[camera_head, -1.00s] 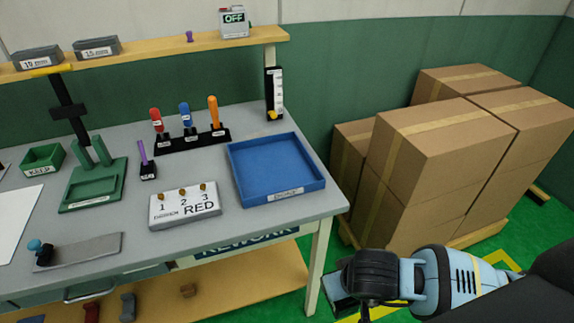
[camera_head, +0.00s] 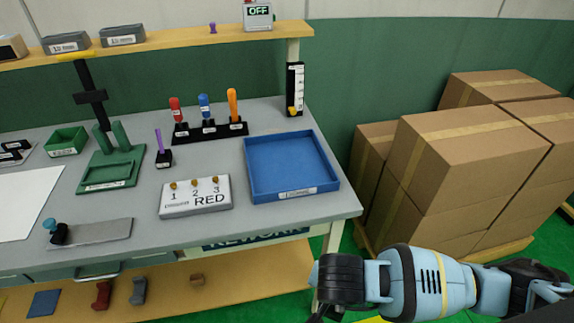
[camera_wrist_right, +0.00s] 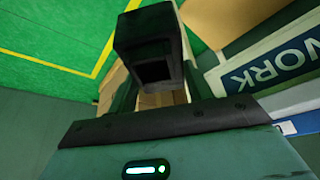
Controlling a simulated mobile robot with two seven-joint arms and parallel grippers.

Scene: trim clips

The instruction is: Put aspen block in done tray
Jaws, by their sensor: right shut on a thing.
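The blue tray (camera_head: 320,190) lies on the right end of the grey bench, empty; its front label is too small to read surely. My right arm reaches in at the lower right, past the bench's front corner. In the head view its fingers are hidden. In the right wrist view my right gripper (camera_wrist_right: 155,85) is shut on a pale wood-coloured piece (camera_wrist_right: 163,99), apparently the aspen block, mostly hidden by the dark finger. My left gripper is not in view.
Stacked cartons (camera_head: 460,160) stand right of the bench.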

